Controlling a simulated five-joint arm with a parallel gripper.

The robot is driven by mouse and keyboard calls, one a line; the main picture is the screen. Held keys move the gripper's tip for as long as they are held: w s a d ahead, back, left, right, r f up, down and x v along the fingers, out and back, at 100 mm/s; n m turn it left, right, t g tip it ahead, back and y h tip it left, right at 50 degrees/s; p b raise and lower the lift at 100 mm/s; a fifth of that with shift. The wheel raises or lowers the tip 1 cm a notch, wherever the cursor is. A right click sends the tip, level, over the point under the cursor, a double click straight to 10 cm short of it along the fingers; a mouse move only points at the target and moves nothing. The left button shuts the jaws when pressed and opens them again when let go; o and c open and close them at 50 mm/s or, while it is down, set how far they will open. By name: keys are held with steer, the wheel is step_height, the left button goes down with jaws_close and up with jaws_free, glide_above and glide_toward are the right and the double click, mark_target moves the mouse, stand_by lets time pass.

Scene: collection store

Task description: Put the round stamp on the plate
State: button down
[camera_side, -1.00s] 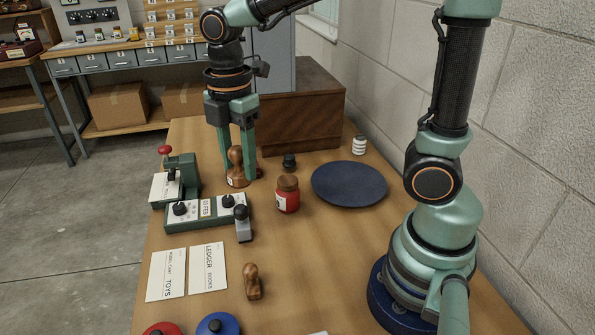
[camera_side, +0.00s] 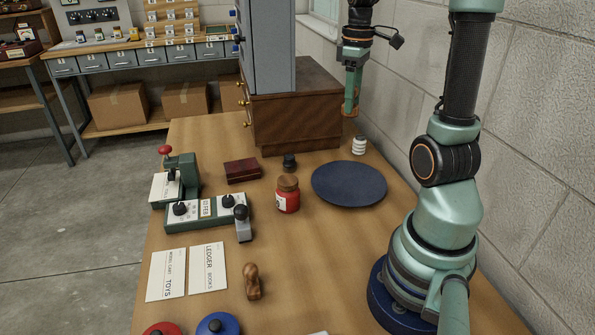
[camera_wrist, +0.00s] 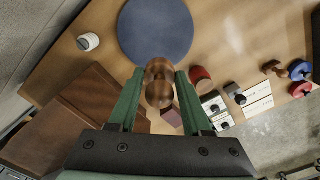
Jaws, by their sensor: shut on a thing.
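The round stamp (camera_wrist: 158,82), wooden with a rounded handle, is clamped between the two fingers of my gripper (camera_wrist: 154,95) in the wrist view.
A red jar (camera_side: 288,195), a small black knob-like item (camera_side: 289,162) and a white ribbed item (camera_side: 359,145) stand around the plate. A dark red box (camera_side: 242,171) lies farther left. Another wooden stamp (camera_side: 252,282) is at the front. The wooden cabinet (camera_side: 300,115) stands behind.

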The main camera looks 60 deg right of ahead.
steer(key=shift+s+d+m, duration=0.3)
steer(key=shift+s+d, duration=0.15)
steer(key=shift+s+d+f, duration=0.15)
glide_toward(350, 181)
step_height(350, 181, down, 5)
steer(key=shift+f, duration=0.15)
steer(key=shift+f, duration=0.15)
steer(key=shift+c, duration=1.7)
jaws_free()
